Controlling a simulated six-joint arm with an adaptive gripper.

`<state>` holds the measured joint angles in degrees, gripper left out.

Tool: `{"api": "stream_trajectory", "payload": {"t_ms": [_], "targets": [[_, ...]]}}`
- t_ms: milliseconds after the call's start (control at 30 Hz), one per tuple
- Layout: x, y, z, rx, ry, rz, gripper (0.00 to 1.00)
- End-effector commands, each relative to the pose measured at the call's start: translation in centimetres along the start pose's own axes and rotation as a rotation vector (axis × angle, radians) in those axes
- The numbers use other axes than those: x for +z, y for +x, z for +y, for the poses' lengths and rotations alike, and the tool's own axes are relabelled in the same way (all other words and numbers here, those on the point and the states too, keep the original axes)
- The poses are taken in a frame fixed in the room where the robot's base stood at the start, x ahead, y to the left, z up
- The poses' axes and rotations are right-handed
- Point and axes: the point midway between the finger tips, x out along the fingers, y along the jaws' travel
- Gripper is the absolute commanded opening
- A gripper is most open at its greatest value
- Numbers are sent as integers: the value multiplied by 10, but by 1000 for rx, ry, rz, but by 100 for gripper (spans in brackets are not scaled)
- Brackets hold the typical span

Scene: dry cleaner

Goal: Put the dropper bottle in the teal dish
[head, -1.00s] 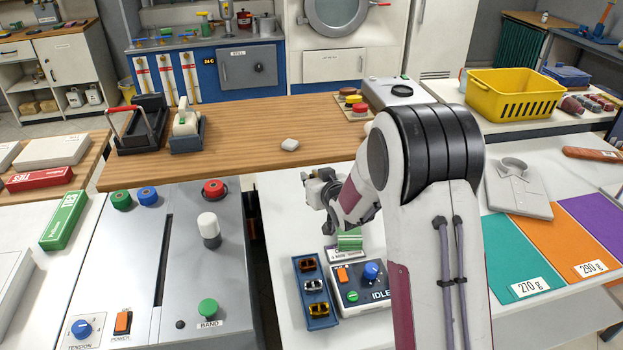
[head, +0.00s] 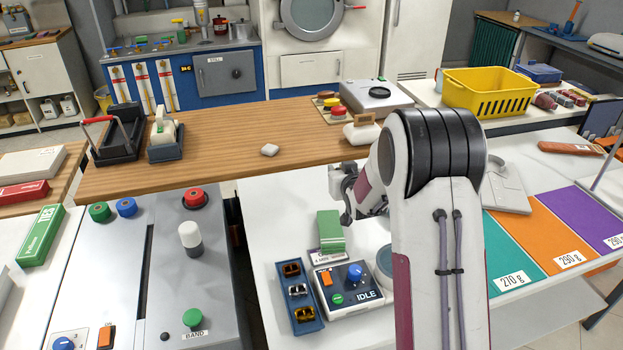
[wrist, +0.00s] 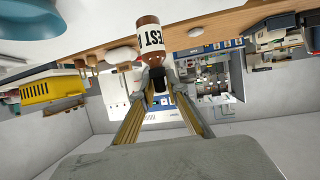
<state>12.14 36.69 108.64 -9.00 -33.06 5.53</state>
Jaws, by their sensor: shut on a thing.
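The dropper bottle (wrist: 149,45) is brown with a white label and a dark cap. My gripper (wrist: 158,82) is shut on it at the cap end in the wrist view. The bottle is hidden in the head view, where my gripper (head: 348,198) shows only partly at the left of my arm, above the white table. The teal dish (wrist: 24,18) shows at the upper left corner of the wrist view, apart from the bottle. In the head view, a rounded blue-grey edge, likely the dish (head: 383,266), shows beside the scale-like box, mostly hidden by my arm.
A control box marked IDLE (head: 347,287), a blue tray of small parts (head: 299,296) and a green block (head: 330,232) stand left of my arm. A folded shirt (head: 507,187) and coloured panels (head: 541,244) lie to the right. A yellow basket (head: 489,92) stands behind.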

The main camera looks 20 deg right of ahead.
Motion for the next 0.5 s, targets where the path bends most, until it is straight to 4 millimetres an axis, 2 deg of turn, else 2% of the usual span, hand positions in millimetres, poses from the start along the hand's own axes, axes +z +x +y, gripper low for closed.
{"api": "stream_trajectory", "payload": {"t_ms": [33, 500], "targets": [[-4, 2, 18, 31, 13, 3, 0], [-22, 7, 162, 301, 126, 2, 0]]}}
